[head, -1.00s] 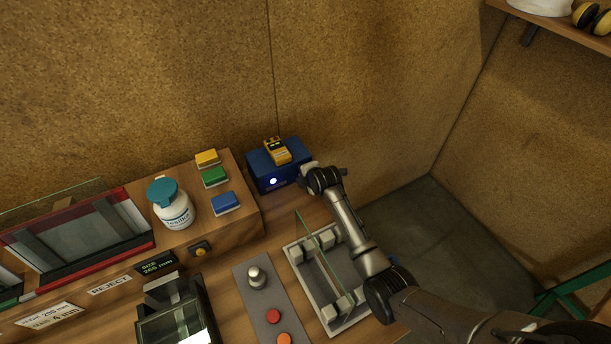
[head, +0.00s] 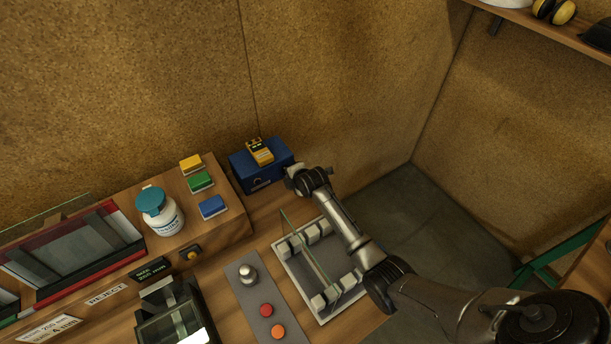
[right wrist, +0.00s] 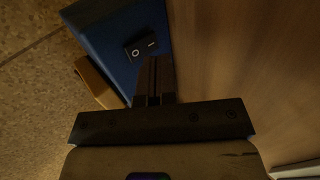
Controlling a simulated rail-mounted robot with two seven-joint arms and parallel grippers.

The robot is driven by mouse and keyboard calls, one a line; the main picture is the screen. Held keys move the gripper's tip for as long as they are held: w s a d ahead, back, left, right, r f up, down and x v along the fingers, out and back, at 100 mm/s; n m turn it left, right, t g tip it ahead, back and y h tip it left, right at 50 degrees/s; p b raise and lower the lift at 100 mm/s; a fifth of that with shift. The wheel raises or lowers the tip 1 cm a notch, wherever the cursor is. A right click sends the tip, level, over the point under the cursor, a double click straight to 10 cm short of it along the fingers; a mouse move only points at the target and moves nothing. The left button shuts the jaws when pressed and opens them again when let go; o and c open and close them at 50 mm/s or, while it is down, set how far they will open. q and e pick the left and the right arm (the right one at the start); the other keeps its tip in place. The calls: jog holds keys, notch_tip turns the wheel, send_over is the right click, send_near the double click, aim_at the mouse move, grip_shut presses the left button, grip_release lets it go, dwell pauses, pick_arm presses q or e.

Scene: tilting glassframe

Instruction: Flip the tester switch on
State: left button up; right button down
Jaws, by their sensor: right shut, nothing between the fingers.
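The tester is a blue box (head: 262,172) against the back wall, with a yellow device (head: 260,151) on top. Its front shows a thin pale arc. The right wrist view shows the blue box (right wrist: 108,28) close up, with a black rocker switch (right wrist: 145,45) marked O and I. My right gripper (head: 290,172) is at the box's right side. In the right wrist view its shut, empty fingers (right wrist: 154,62) end right at the switch's lower edge; I cannot tell whether they touch. My left gripper is out of view.
A glass pane stands upright in a grey slotted frame (head: 290,268) below my right arm. Left of it is a grey panel (head: 246,300) with a knob, a red and an orange button. A white bottle (head: 165,222) and coloured blocks (head: 200,181) sit on the wooden ledge.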

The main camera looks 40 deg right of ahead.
jog(key=s, duration=0.1)
jog(key=s+r, duration=0.1)
jog(key=s, duration=0.1)
jog(key=shift+a+r, duration=0.25)
jog(key=shift+r, duration=0.05)
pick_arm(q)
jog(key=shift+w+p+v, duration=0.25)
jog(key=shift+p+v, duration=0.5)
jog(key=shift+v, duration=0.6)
pick_arm(e)
jog(key=v, duration=0.7)
jog(key=shift+r, duration=0.35)
jog(key=shift+s, duration=0.1)
